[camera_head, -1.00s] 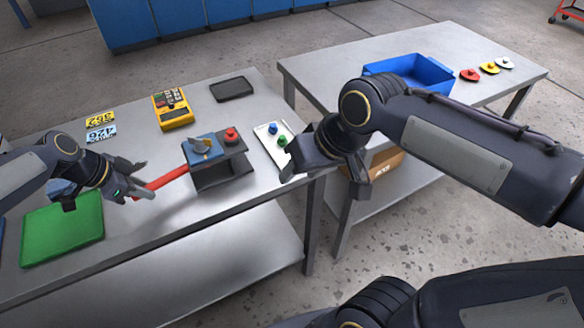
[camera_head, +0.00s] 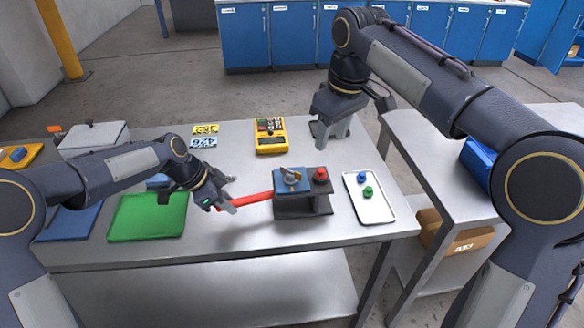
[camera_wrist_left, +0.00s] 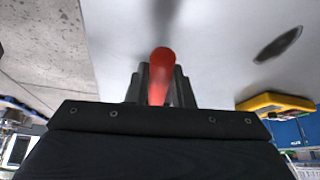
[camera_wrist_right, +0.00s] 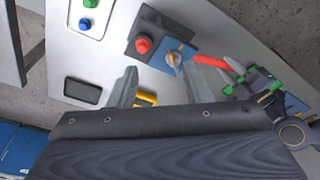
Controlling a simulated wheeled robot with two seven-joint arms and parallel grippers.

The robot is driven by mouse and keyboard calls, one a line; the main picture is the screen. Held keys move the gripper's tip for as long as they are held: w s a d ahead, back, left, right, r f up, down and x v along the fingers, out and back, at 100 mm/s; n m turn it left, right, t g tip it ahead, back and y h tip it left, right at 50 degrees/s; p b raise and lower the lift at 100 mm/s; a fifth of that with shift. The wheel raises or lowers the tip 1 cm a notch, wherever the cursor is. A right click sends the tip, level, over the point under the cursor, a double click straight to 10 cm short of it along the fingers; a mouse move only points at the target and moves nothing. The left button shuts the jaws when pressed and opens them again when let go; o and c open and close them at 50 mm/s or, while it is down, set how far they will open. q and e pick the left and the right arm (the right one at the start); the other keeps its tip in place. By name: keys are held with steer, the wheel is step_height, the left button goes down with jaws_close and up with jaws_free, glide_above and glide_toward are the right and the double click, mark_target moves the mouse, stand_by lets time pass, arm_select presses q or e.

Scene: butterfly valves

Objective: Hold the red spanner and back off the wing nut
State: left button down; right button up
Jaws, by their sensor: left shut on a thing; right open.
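The red spanner (camera_head: 258,197) lies between my left gripper (camera_head: 228,197) and the fixture (camera_head: 304,206), a grey stand with a blue plate (camera_head: 290,187). My left gripper is shut on the spanner's handle; its red end (camera_wrist_left: 162,55) shows between the fingers in the left wrist view. The wing nut (camera_head: 291,175) sits on the blue plate and also shows in the right wrist view (camera_wrist_right: 174,58). The spanner's far end at the plate is not clear. My right gripper (camera_head: 338,132) is open and empty, above the table behind the fixture, apart from the wing nut.
A red knob (camera_head: 320,174) stands beside the wing nut on the fixture. A white tray (camera_head: 378,208) with a blue and a green knob lies to the right. A second table (camera_head: 440,150) stands right.

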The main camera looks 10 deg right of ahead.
mark_target(291, 174)
steer(key=w+a+f+n+g+h, duration=0.1)
steer(key=w+a+f+n+g, duration=0.1)
steer(key=w+a+n, duration=0.35)
steer(key=shift+m, duration=0.95)
steer(key=f, duration=0.4)
steer(key=a+f, duration=0.1)
steer(key=f, duration=0.3)
steer(key=w+a+f, duration=0.1)
steer(key=f, duration=0.3)
steer(key=shift+w+f, duration=0.1)
steer(key=shift+f, duration=0.1)
jaws_close()
